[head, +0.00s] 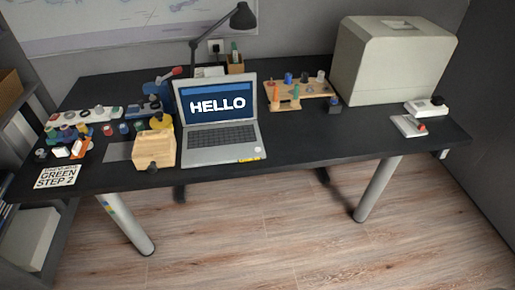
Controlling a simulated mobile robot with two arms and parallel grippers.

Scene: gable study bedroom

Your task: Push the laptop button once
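The laptop (222,137) stands open on the black desk, left of the middle in the head view. Its screen (217,104) is lit blue and reads HELLO in white letters. A small pale round spot (257,149), which looks like a button, is at the right front corner of its keyboard deck. A yellow label (249,159) is on the front edge below it. Whether the button is pressed in is too small to tell. Neither of my grippers is in view, and nothing touches the laptop from above.
A wooden block box (154,150) stands close to the laptop's left. A desk lamp (241,17) rises behind it. A wooden peg board (300,94) lies to the right, and a large beige machine (391,62) stands farther right. The black desk (330,140) is clear right of the laptop.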

